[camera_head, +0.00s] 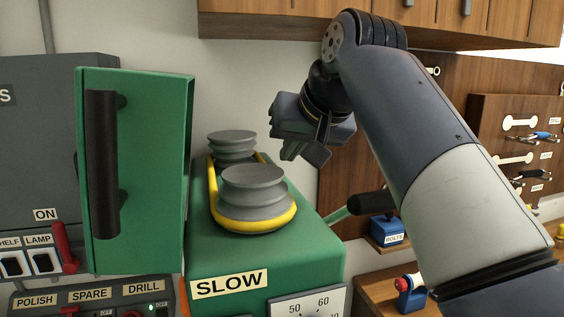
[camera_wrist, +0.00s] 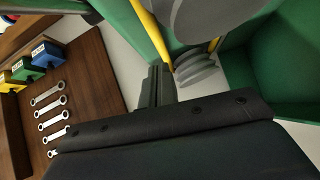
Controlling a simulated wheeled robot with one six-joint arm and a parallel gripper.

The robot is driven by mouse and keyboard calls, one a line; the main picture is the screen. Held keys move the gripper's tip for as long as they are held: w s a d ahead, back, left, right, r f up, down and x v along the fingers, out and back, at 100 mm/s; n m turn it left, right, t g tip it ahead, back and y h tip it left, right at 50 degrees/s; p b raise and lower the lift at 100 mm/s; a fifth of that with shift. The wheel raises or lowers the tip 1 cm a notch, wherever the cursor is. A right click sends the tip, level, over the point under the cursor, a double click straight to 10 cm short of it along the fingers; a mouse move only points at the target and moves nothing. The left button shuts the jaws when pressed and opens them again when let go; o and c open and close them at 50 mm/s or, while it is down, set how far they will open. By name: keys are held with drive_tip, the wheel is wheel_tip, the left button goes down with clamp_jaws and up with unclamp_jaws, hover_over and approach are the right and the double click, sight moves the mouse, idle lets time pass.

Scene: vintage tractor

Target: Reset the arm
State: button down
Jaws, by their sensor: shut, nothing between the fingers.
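My gripper (camera_head: 308,146) is raised on my arm (camera_head: 405,120), in the upper middle of the head view. Its fingers are shut and hold nothing. It hangs above and to the right of a green drill press housing (camera_head: 270,258) with two grey stepped pulleys (camera_head: 253,192) and a yellow belt (camera_head: 215,212). In the wrist view the shut fingers (camera_wrist: 158,82) point toward the green machine, with a grey pulley (camera_wrist: 198,68) just beyond them. I see no contact between the gripper and the machine.
The green cover (camera_head: 150,165) with a black handle stands open at the left. Wooden cabinets (camera_head: 280,8) hang overhead. A tool board (camera_head: 505,140) with wrenches and a blue bolts bin (camera_head: 385,229) are at the right. A switch panel (camera_head: 95,300) is at lower left.

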drive_tip(key=v, duration=0.5)
drive_tip(key=shift+w, duration=0.2)
drive_tip(key=x, duration=1)
drive_tip(key=shift+a+f, duration=0.1)
drive_tip(key=shift+f, duration=0.05)
drive_tip(key=shift+p, duration=0.3)
